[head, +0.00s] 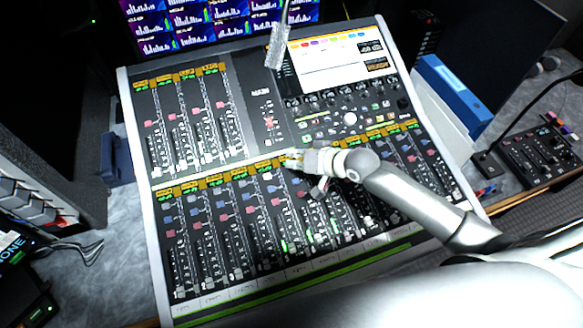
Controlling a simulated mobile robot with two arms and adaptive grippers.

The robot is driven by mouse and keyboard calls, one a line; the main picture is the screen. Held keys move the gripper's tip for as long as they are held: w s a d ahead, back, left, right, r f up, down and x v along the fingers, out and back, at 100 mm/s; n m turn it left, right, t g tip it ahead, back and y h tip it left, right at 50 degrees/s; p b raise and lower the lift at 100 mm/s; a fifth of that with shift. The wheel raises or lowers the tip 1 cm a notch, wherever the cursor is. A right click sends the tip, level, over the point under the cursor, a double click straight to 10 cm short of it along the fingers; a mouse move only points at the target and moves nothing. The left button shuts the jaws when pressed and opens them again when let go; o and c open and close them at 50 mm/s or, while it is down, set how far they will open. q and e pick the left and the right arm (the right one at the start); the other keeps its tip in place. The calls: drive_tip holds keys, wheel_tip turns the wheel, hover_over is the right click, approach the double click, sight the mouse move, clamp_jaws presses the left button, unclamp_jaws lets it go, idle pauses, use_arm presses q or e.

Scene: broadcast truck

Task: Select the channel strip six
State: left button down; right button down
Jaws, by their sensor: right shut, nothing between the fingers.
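The mixing console (158,250) fills the middle of the head view, with a lower bank of channel strips (220,225) under a row of orange displays and a shorter bank at its upper left. Strip numbers are too small to read. My right gripper (292,161) comes in from the right. It is shut and empty, its tips over the display row near the middle of the lower bank. It hides the top of the strips beneath it. Whether it touches the panel cannot be told. My left gripper is not in view.
A screen (330,58) and round knobs are at the console's upper right. A monitor with level graphs (200,22) stands behind.

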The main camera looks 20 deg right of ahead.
sight(295, 171)
drive_tip(key=shift+f, duration=0.1)
idle(0.3)
drive_tip(key=shift+f, duration=0.35)
drive_tip(key=shift+w+f, duration=0.1)
drive_tip(key=shift+f, duration=0.3)
idle(0.8)
drive_tip(key=shift+r, duration=0.15)
drive_tip(key=shift+r+p, duration=0.65)
drive_tip(key=shift+p, duration=0.15)
drive_tip(key=shift+r, duration=0.15)
drive_tip(key=r+p, duration=0.1)
drive_tip(key=p, duration=0.1)
drive_tip(key=r+p, duration=0.2)
drive_tip(key=s+r+p, duration=0.1)
drive_tip(key=r, duration=0.1)
drive_tip(key=shift+p, duration=0.4)
drive_tip(key=shift+f, duration=0.15)
